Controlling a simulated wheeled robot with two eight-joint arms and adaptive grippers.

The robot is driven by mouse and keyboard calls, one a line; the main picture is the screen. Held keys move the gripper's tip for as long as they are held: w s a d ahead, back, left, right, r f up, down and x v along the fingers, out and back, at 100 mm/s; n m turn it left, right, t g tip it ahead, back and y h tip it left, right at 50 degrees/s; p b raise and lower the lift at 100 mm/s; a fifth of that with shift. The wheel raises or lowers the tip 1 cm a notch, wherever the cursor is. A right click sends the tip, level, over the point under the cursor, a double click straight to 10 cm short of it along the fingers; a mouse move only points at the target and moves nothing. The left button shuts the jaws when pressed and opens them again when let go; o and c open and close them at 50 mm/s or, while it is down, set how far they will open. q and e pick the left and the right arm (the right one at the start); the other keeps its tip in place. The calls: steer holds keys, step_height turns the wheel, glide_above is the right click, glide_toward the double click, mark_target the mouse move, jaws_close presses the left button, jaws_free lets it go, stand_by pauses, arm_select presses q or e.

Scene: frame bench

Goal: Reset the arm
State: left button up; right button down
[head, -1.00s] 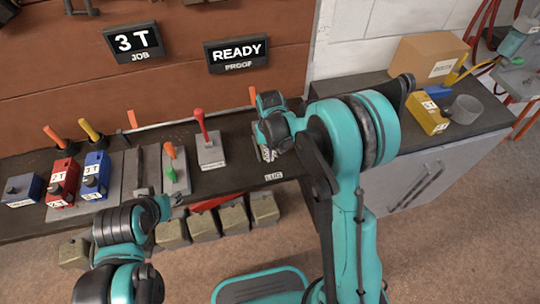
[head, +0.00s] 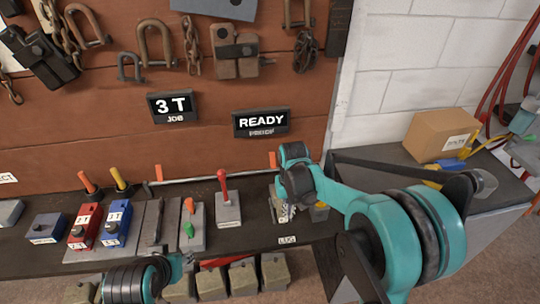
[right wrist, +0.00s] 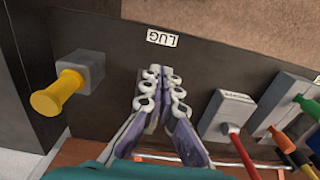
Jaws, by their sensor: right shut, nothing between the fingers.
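My right gripper (head: 285,213) is above the dark bench, beside the LUG label (head: 287,240). In the right wrist view its two fingers (right wrist: 160,75) are together with nothing between them, and the LUG label (right wrist: 163,38) lies just beyond the tips. A grey block with a yellow handle (right wrist: 75,88) stands to the left of the fingers there. A grey block with a red lever (right wrist: 235,115) stands to the right; it also shows in the head view (head: 228,208). My left arm shows at the lower left of the head view; its gripper (head: 186,260) is too unclear to read.
Red (head: 85,228) and blue (head: 116,224) blocks marked 3 T stand on the bench's left part. Signs read 3 T (head: 172,106) and READY (head: 261,122). Shackles and chains hang above. A cardboard box (head: 440,135) stands on the right cabinet. Several weights (head: 243,275) sit below the bench edge.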

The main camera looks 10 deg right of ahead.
steer(key=s+d+r+t, duration=0.2)
steer(key=s+r, duration=0.3)
steer(key=s, duration=0.3)
steer(key=s+d+r+t, duration=0.2)
steer(key=s+r+t, duration=0.3)
steer(key=s, duration=0.4)
steer(key=shift+d, duration=0.35)
